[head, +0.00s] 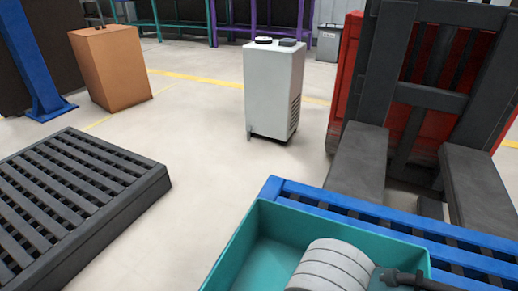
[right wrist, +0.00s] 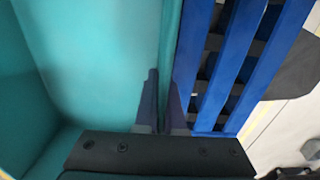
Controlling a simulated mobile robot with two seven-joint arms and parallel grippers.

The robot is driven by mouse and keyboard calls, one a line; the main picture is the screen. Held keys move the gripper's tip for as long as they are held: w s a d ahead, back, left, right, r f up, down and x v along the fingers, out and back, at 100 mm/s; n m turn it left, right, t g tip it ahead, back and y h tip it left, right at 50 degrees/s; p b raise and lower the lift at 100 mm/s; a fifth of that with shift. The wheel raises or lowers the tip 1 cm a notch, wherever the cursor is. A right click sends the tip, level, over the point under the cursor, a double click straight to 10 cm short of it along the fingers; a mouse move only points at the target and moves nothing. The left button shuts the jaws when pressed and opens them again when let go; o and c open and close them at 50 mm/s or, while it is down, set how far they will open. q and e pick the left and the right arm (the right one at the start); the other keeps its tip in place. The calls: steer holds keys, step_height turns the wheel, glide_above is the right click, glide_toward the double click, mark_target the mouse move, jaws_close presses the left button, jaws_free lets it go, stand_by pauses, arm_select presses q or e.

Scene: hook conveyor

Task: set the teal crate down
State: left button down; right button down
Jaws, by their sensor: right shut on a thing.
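The teal crate (head: 233,245) is at the bottom of the head view, cut off by the lower edge, and overlaps the blue slatted pallet (head: 305,191). My right gripper (right wrist: 158,85) is shut on the crate's wall, one finger on each side. Blue slats (right wrist: 225,65) lie just right of that wall. I cannot tell whether the crate's bottom touches the pallet. My left gripper is out of view.
A red forklift (head: 428,130) with dark grey forks stands behind the pallet. A black slatted pallet (head: 75,200) lies at left. A light grey cabinet (head: 272,90) and a cardboard box (head: 110,67) stand farther back. The floor between them is clear.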

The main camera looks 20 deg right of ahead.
steer(key=shift+w+r, duration=0.1)
steer(key=c, duration=1)
jaws_free()
step_height(320, 180, up, 11)
steer(key=p, duration=0.7)
steer(key=shift+r, duration=0.45)
steer(key=s+d+r+m+t, duration=0.1)
steer(key=d+r+m, duration=0.1)
steer(key=r, duration=0.1)
steer(key=s+d+r+m+t, duration=0.1)
steer(key=s+d+r+m, duration=0.1)
steer(key=r, duration=0.2)
steer(key=s+d+r+m+t, duration=0.1)
steer(key=s+d+r+m, duration=0.1)
steer(key=r, duration=0.1)
steer(key=shift+d+r+m+t, duration=0.2)
steer(key=shift+d+m+t, duration=0.1)
